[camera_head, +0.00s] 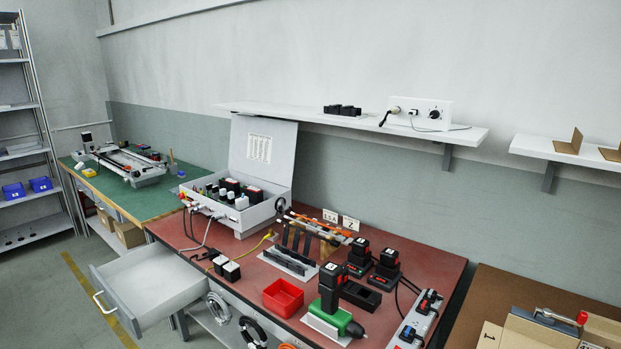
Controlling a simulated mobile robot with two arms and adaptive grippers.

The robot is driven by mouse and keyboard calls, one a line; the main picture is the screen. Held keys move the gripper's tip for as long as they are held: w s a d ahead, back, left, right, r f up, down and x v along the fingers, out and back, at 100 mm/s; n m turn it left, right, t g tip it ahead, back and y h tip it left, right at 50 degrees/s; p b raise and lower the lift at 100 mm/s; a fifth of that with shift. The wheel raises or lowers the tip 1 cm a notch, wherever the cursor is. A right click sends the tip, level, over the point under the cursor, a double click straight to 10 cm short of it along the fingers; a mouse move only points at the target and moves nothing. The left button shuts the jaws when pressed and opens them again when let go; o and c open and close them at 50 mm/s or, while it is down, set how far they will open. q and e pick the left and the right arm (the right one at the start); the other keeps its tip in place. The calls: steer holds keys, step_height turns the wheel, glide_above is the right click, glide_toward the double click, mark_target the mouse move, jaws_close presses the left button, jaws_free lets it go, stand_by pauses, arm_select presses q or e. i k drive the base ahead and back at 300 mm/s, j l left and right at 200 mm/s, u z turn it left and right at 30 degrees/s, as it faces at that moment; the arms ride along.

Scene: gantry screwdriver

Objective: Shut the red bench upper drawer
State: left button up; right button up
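The red bench (437,273) stands in the lower middle of the head view. Its upper drawer (153,287) is pulled well out to the left and front, and its inside looks empty. The drawer's pale curved handle (103,303) is on its front panel. Neither of my grippers shows in this view.
Open floor (50,290) lies left of the drawer.

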mark_target(146, 286)
steer(key=u, duration=1.25)
